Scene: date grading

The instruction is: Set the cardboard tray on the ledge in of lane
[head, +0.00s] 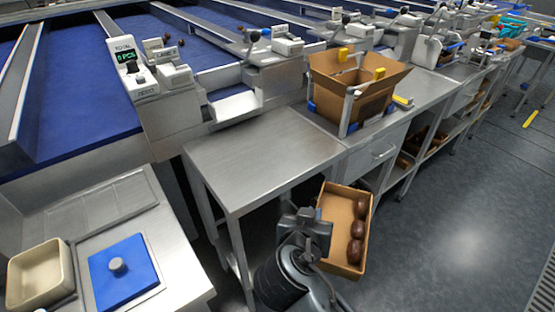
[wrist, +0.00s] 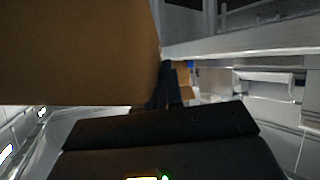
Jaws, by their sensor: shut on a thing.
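The cardboard tray (head: 336,203) is an open brown box with several dark dates (head: 357,229) lying along its right side. My gripper (head: 318,222) is shut on the tray's left wall and holds it in the air over the floor, in front of the steel table. In the wrist view, the tray (wrist: 75,50) fills the upper left, and my gripper (wrist: 168,90) shows dark fingers at its edge. The lane's ledge may be the steel shelf (head: 233,105) at the blue lane's end; I cannot tell for sure.
The steel table (head: 260,150) has a bare top. A larger open cardboard box (head: 365,95) stands in a frame at its right. A scale with a display (head: 130,68) stands at the lane ends. A beige bin (head: 40,275) and blue lid (head: 122,275) are at lower left.

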